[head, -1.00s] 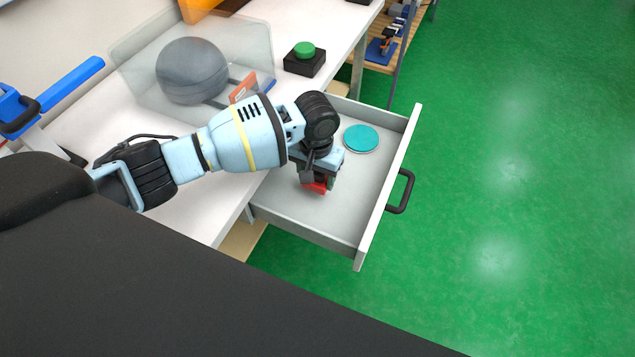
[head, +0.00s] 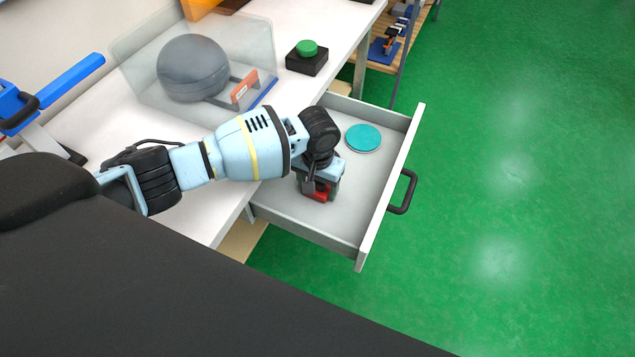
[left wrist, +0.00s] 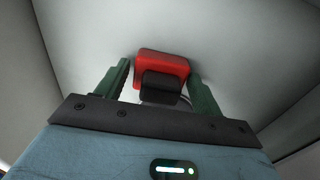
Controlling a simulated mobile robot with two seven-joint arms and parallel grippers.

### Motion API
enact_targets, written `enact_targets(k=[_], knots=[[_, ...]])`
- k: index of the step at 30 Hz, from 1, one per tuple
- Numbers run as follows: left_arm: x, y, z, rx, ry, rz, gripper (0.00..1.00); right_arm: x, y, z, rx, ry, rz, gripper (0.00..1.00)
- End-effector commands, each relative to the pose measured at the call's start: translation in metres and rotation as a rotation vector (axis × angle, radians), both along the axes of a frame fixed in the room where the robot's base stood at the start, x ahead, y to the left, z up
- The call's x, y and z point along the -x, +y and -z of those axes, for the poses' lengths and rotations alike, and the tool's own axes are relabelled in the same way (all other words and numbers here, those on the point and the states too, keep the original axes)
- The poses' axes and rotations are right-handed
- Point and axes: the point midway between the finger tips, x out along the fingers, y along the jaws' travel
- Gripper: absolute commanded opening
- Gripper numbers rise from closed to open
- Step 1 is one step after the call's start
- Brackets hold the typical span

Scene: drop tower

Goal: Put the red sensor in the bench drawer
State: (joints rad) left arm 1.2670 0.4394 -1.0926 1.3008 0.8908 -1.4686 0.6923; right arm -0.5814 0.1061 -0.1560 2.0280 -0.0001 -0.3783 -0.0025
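The red sensor (head: 320,194) is low inside the open bench drawer (head: 287,215), near its left side and partly hidden under my left gripper (head: 318,190). In the left wrist view the red sensor (left wrist: 162,66), with a black block on its near side, lies between the two green fingers of the left gripper (left wrist: 160,78). A narrow gap shows at the left finger, so the gripper looks open around it. The sensor sits slightly skewed to the fingers and appears to rest on the drawer floor. My right gripper is not in view.
The drawer's black handle (head: 403,191) faces the clear green floor.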

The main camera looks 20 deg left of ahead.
Motion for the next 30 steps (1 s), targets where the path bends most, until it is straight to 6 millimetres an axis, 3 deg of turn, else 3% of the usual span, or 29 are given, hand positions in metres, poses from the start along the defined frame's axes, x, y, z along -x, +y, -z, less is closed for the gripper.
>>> enact_targets(k=[14, 30], knots=[[0.000, 0.000, -0.008, 0.001, 0.000, 0.000, 0.78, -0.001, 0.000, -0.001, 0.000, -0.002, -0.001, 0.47], [-0.001, 0.000, -0.105, 0.001, -0.002, -0.001, 0.78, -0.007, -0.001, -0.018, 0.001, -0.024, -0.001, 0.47]])
